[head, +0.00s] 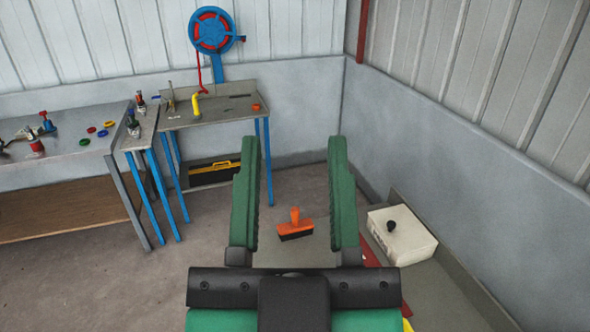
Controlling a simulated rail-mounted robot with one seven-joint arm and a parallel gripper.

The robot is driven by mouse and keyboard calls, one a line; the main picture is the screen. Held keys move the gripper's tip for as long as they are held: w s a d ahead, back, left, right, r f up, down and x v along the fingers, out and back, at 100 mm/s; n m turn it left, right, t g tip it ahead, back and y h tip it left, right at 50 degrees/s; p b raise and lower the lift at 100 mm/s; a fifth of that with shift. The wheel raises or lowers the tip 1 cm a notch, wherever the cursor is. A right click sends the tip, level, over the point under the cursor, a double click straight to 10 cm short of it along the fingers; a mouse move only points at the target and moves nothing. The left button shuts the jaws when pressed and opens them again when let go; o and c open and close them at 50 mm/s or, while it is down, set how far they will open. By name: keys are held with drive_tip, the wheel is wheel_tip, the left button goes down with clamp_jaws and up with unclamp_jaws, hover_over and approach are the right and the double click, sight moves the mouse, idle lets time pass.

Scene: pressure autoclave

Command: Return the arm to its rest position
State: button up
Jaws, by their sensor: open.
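My gripper (294,195) is in the lower middle of the head view. Its two green fingers stand well apart and point away from me towards the back corner of the room. Nothing is held between them. An orange tool with a black lower edge (295,225) shows in the gap between the fingers, beyond and below them, and does not look gripped. My gripper's dark mount covers the bottom middle of the picture. The rest of my arm is not clearly seen.
A grey bench (65,158) and a blue-legged table (225,117) stand at the left and back. A blue wheel (212,31) is above. A white box with a black knob (402,240) sits on a surface at the right. Floor at left (110,285) is clear.

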wheel_tip(320, 180, up, 31)
drive_tip(key=p, duration=3.1)
wheel_tip(320, 180, down, 56)
drive_tip(key=b, duration=5.6)
drive_tip(key=shift+d+f, duration=0.15)
drive_tip(key=shift+f, duration=0.05)
drive_tip(key=shift+w, duration=0.1)
